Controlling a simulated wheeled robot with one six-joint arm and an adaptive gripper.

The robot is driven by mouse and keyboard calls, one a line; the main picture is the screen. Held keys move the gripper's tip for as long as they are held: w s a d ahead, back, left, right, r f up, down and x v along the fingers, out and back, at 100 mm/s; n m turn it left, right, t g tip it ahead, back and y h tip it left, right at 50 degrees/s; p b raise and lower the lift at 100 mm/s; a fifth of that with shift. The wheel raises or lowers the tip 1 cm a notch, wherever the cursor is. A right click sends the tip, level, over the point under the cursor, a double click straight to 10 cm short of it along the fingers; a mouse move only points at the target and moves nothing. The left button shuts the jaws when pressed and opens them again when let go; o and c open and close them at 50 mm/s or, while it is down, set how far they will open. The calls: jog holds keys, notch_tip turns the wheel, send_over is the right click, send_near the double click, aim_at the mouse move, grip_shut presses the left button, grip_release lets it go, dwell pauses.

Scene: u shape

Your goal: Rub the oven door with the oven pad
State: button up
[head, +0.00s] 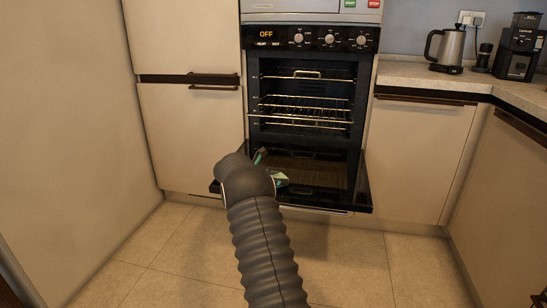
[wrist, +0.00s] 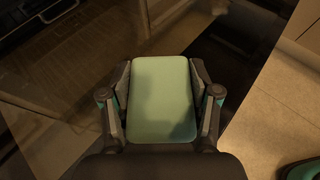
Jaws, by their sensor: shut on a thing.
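The oven door (head: 325,174) is folded down and open, lying roughly level in front of the oven (head: 307,98). In the wrist view, the door's glass and dark frame (wrist: 75,70) lie behind the pad. My gripper (wrist: 160,90) is shut on the pale green oven pad (wrist: 161,95), with a finger on each side of it. In the head view, my arm hides most of my gripper (head: 268,178) and of the pad (head: 280,180), over the left part of the door. I cannot tell whether the pad touches the door.
Wire racks (head: 305,106) are inside the oven. A kettle (head: 446,48) and a coffee grinder (head: 519,47) stand on the right counter (head: 425,80). The tiled floor (head: 340,255) in front is clear. Cabinets flank the oven on both sides.

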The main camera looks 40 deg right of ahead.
jog(key=shift+w+a, duration=0.3)
jog(key=shift+a, duration=0.05)
notch_tip(320, 180, up, 4)
jog(key=shift+f+p, duration=0.2)
jog(key=shift+p, duration=0.95)
jog(key=shift+r, duration=2.3)
